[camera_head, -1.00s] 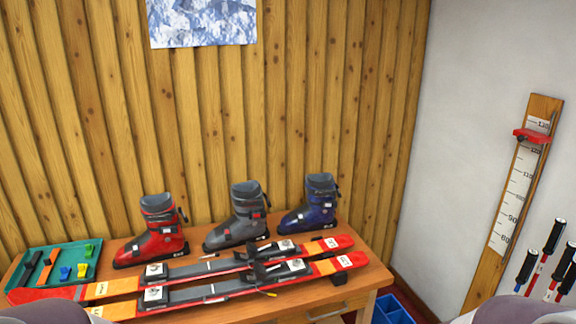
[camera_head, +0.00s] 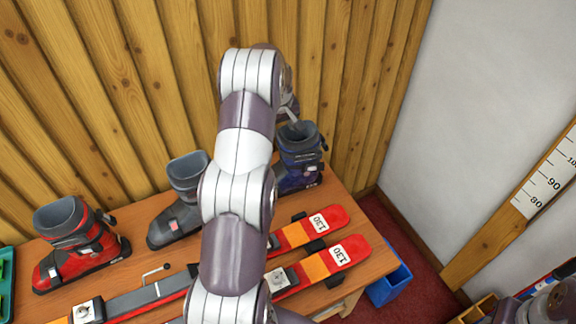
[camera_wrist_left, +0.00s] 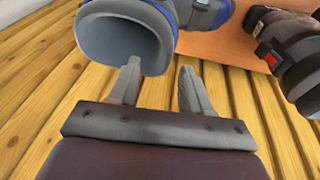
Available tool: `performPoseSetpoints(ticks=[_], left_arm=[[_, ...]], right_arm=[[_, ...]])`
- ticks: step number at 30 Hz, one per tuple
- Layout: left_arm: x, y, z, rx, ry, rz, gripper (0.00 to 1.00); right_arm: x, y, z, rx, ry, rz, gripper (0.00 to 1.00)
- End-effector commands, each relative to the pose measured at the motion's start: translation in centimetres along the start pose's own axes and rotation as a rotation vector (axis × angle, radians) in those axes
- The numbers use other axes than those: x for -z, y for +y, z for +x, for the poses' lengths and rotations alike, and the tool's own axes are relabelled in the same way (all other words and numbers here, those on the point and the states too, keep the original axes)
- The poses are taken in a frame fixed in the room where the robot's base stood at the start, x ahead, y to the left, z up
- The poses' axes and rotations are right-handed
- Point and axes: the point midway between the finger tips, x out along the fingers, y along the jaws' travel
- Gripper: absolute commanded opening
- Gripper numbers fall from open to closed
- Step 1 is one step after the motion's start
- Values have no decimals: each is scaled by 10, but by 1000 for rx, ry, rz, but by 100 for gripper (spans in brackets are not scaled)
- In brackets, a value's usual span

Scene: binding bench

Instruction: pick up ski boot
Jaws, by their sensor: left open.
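The blue ski boot (camera_head: 300,165) stands upright at the right end of the row on the bench, partly hidden by my left arm. My left gripper (camera_head: 293,119) is at the top of its cuff. In the left wrist view the gripper (camera_wrist_left: 160,74) is open, with one finger overlapping the open cuff of the blue boot (camera_wrist_left: 108,36) and the other to the right of it. I cannot tell whether they touch. The grey boot (camera_head: 181,221) and the red boot (camera_head: 83,252) stand to the left.
Skis with red and orange tips (camera_head: 333,256) lie along the front of the bench (camera_head: 372,266). The plank wall (camera_head: 340,95) is close behind the boots. A blue bin (camera_head: 388,285) is on the floor at right. A measuring board (camera_head: 500,238) leans on the white wall.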

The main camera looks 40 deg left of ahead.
Motion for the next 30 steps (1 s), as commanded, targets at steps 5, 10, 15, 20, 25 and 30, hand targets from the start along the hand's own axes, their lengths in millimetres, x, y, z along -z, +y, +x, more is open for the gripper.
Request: performPoseSetpoints(ticks=[5, 10, 15, 20, 25, 30], left_arm=[[0, 0, 25, 0, -1, 1, 48], [-1, -5, 50, 1, -2, 1, 48], [-1, -6, 77, -1, 0, 2, 48], [-2, -6, 81, -2, 2, 2, 48], [-2, -6, 80, -2, 1, 2, 16], [-2, -6, 80, -2, 1, 2, 0]], right_arm=[[1, 0, -8, 0, -1, 0, 43], [3, 0, -25, 0, -1, 0, 43], [4, 0, -30, 0, 0, 0, 43], [3, 0, -28, 0, 0, 0, 43], [3, 0, -28, 0, 0, 0, 43], [3, 0, -28, 0, 0, 0, 43]])
